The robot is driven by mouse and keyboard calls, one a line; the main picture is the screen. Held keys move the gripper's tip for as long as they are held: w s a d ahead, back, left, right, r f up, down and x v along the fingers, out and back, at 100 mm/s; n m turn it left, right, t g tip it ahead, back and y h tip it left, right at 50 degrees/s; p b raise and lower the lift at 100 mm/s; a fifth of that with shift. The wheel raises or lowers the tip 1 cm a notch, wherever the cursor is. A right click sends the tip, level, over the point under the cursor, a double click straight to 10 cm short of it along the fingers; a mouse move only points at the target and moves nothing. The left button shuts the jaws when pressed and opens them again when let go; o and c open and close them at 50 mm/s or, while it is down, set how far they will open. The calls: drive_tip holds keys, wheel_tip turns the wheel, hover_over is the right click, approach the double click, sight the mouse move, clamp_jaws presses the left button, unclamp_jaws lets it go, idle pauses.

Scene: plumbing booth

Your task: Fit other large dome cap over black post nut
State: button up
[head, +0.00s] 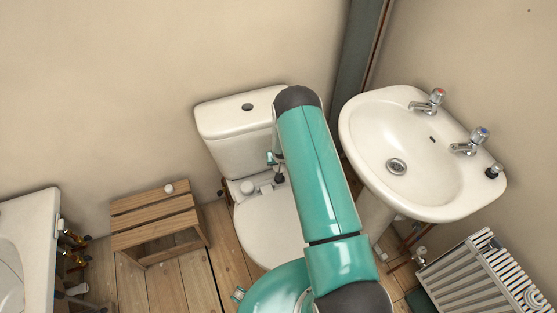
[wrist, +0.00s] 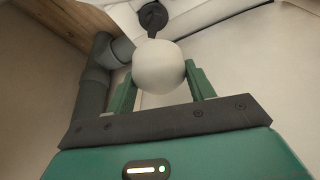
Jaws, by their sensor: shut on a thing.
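In the wrist view my gripper (wrist: 159,80) is shut on a smooth white dome cap (wrist: 158,64), with one green finger on each side of it. Beyond the cap is the black post nut (wrist: 152,15), a dark round piece with a thin stem whose end is hidden by the cap. They look close in line, but I cannot tell the gap. In the head view a dark nut (head: 280,178) stands at the back of the toilet, just below my gripper (head: 272,158), which is mostly hidden by my arm. A white cap (head: 247,187) sits to its left.
The toilet cistern (head: 225,125) rises behind the nut. A wooden stool (head: 150,222) with a small white piece (head: 169,188) stands left. The basin (head: 385,115) is right, a radiator (head: 470,280) at lower right. A dark grey elbowed pipe (wrist: 98,75) is left in the wrist view.

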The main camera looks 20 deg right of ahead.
drive_tip(key=shift+s+f, duration=0.15)
drive_tip(key=shift+f, duration=4.6)
drive_tip(key=shift+s+f, duration=0.1)
drive_tip(key=shift+f, duration=0.15)
drive_tip(key=shift+c, duration=0.2)
drive_tip(key=shift+s+f, duration=0.1)
drive_tip(key=shift+f, duration=0.1)
drive_tip(key=c, duration=0.3)
drive_tip(key=o, duration=1.2)
drive_tip(key=shift+o, duration=0.9)
drive_tip(key=shift+w+r, duration=0.15)
drive_tip(key=shift+w, duration=0.05)
drive_tip(key=shift+r, duration=0.1)
